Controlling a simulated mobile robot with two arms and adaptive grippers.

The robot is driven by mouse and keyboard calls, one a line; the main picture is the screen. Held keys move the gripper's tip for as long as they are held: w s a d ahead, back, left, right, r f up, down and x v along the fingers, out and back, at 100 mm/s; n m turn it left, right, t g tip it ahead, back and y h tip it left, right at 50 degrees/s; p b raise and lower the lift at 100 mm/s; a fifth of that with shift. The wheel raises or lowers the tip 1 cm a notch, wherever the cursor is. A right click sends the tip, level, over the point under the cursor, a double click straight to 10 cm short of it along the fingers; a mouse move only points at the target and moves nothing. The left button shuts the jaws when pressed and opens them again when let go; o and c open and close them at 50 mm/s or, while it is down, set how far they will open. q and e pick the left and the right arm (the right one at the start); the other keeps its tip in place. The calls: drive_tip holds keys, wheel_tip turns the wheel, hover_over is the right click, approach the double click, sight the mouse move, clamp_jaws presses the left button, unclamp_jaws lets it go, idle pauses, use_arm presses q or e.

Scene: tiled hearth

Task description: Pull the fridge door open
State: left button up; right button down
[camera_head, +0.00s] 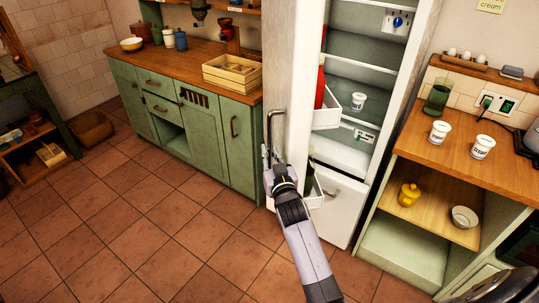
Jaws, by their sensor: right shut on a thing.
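The fridge door (296,70) stands swung open, seen nearly edge-on, with its inner racks facing right. My right gripper (268,155) is shut on the dark upright bar handle (269,122) on the door's outer side; the fingers are small and partly hidden. The fridge interior (362,50) is exposed, with shelves and a small white tub (358,101) on one of them. A red bottle (320,82) stands in a door rack (328,114). A dark bottle (309,180) shows low in the door, partly behind my arm. My left gripper is out of view.
A green cabinet (235,135) with a wooden top stands left of the door, carrying a wooden crate (232,72). A wooden counter (490,150) with tubs stands right of the fridge. The tiled floor (140,225) in front is clear.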

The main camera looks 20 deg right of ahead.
drive_tip(key=c, duration=1.8)
unclamp_jaws()
drive_tip(key=shift+c, duration=0.2)
drive_tip(key=s+a, duration=0.2)
drive_tip(key=s, duration=1)
drive_tip(key=shift+a, duration=0.25)
drive_tip(key=shift+w, duration=0.1)
drive_tip(key=shift+c, duration=0.3)
